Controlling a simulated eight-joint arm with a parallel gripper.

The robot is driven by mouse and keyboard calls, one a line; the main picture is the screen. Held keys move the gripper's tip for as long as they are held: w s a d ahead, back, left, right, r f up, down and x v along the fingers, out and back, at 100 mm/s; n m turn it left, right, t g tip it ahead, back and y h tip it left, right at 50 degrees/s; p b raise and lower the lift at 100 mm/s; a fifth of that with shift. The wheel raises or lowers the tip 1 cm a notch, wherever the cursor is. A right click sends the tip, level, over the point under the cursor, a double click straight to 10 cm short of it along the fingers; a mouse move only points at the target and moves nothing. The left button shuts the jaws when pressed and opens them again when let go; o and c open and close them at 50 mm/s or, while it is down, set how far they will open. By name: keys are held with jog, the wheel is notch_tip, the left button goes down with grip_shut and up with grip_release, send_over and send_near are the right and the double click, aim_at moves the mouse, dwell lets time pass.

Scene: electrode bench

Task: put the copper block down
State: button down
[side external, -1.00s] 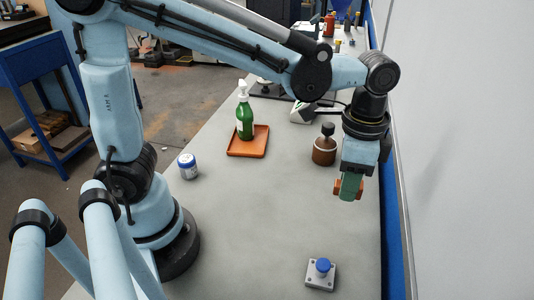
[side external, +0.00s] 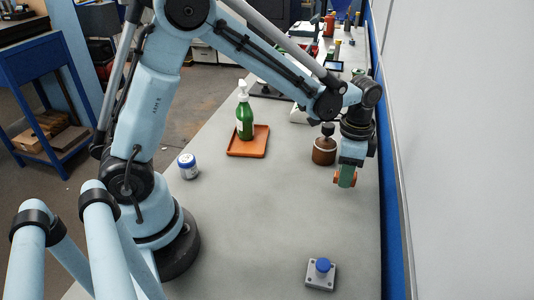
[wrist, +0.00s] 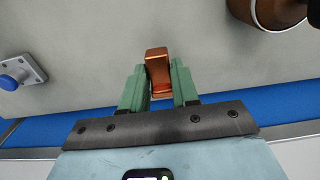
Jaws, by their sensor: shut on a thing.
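The copper block (wrist: 158,66) is held between the two green fingers of my gripper (wrist: 158,86) in the wrist view. In the side view my gripper (side external: 346,178) points down over the right part of the bench, with small copper-colored ends of the block (side external: 337,179) showing beside the fingers. My gripper is shut on the block. I cannot tell whether the block's underside touches the bench (side external: 262,225) or hangs just above it.
A brown jar with a dark knob (side external: 324,150) stands close left of my gripper. A blue button on a plate (side external: 321,273) is at the front. The bench middle is clear.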

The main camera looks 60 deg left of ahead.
jog(key=shift+f, duration=1.75)
jog(key=shift+f, duration=0.15)
jog(key=c, duration=0.8)
grip_release()
jog(key=shift+c, duration=0.2)
